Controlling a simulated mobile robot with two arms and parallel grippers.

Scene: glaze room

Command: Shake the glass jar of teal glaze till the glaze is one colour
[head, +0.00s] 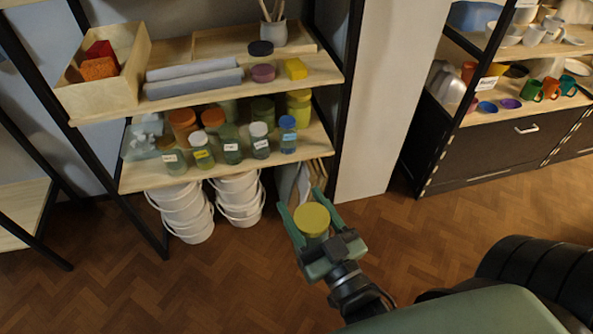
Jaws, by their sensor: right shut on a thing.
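My right gripper (303,204) is shut on a jar with a yellow lid (312,217), one green finger on each side of it. It holds the jar up in front of the shelf rack, above the wooden floor. I see the jar mostly from above. Only a little of its greenish side shows below the lid, so I cannot tell whether the glaze inside is one colour. My left gripper is not in view.
The rack's lower shelf (270,165) holds several labelled jars, and its upper shelf (205,98) holds a wooden box (105,92) and grey rolls. White buckets (188,212) are stacked underneath. A dark cabinet (490,150) with cups stands at right. Floor (110,290) is clear at lower left.

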